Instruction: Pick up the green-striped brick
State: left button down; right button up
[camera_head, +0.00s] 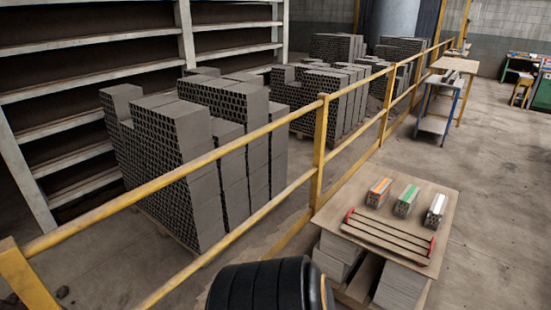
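The green-striped brick (406,201) lies on a light wooden board (448,200) at the lower right in the head view. It is a small grey hollow brick with a green stripe along its top. It is the middle one of three bricks in a row. An orange-striped brick (379,192) is to its left and a white-striped brick (435,210) is to its right, with gaps between them. Neither of my grippers is in view.
A frame of dark bars with red ends (388,233) lies on the board in front of the bricks. A yellow railing (318,150) runs along the board's left side, with stacks of grey hollow bricks (225,140) behind it. Open floor (500,190) lies to the right.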

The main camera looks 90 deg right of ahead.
aim_at(406, 201)
jog(key=z, duration=3.8)
jog(key=i+l+u, duration=0.15)
jog(key=i+l, duration=0.25)
jog(key=i+l+u, duration=0.1)
jog(key=i+l, duration=0.3)
jog(key=i+l+u, duration=0.15)
jog(key=i+l, duration=0.2)
jog(key=l, duration=0.25)
jog(key=i+l+u, duration=0.15)
jog(key=i+l, duration=0.2)
jog(key=l, duration=0.2)
jog(key=i+l+u, duration=0.15)
jog(key=i+l, duration=0.2)
jog(key=l, duration=0.2)
jog(key=i+l+u, duration=0.1)
jog(key=i+l, duration=0.15)
jog(key=l, duration=0.4)
jog(key=i+l+u, duration=0.15)
jog(key=l, duration=0.45)
jog(key=i+l+u, duration=0.15)
jog(key=i+l, duration=0.2)
jog(key=l, duration=0.35)
